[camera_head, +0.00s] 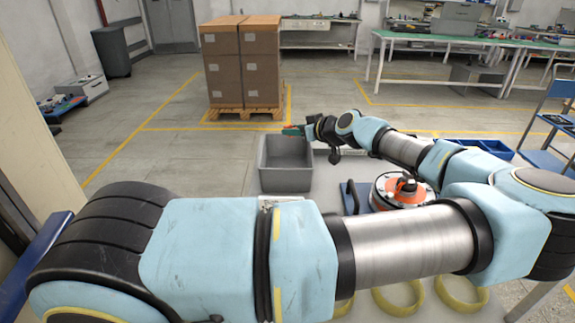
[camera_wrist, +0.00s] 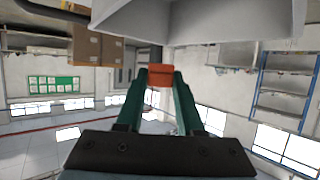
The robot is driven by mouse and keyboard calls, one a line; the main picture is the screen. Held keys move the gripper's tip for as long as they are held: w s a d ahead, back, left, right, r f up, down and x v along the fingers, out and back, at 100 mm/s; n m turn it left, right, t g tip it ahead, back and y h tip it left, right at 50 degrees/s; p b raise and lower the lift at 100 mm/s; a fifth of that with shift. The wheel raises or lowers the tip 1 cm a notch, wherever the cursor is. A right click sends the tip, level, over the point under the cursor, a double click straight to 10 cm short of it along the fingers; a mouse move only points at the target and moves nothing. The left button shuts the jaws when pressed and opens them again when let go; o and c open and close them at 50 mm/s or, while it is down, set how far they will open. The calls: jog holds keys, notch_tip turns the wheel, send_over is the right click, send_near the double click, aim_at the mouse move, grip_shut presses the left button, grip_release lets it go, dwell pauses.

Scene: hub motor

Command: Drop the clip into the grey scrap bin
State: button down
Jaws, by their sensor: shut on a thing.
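The grey scrap bin (camera_head: 285,181) stands on the light work surface in the middle of the head view. My gripper (camera_head: 293,130) is over the far part of the bin, at about rim height or above. The wrist view shows its two green fingers (camera_wrist: 160,84) closed on a small orange clip (camera_wrist: 160,75). In the head view the clip is only a tiny orange spot at the fingers. A pale grey wall of the bin (camera_wrist: 225,22) fills the top of the wrist view, close to the clip. The inside floor of the bin is partly visible in the head view.
A round hub motor (camera_head: 402,191) with an orange top sits right of the bin. Blue trays (camera_head: 491,149) lie behind it, and yellow rings (camera_head: 462,297) lie in front. Stacked boxes (camera_head: 243,65) on a pallet stand beyond. My upper arm hides much of the near surface.

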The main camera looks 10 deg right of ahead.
notch_tip(320, 180, down, 4)
jog(key=shift+f+b, duration=0.1)
jog(key=shift+b, duration=0.5)
jog(key=shift+c, duration=2.3)
grip_release()
jog(key=b+v, duration=0.3)
jog(key=v, duration=0.7)
jog(key=shift+s+r, duration=0.25)
jog(key=shift+s, duration=0.05)
jog(key=shift+d, duration=0.1)
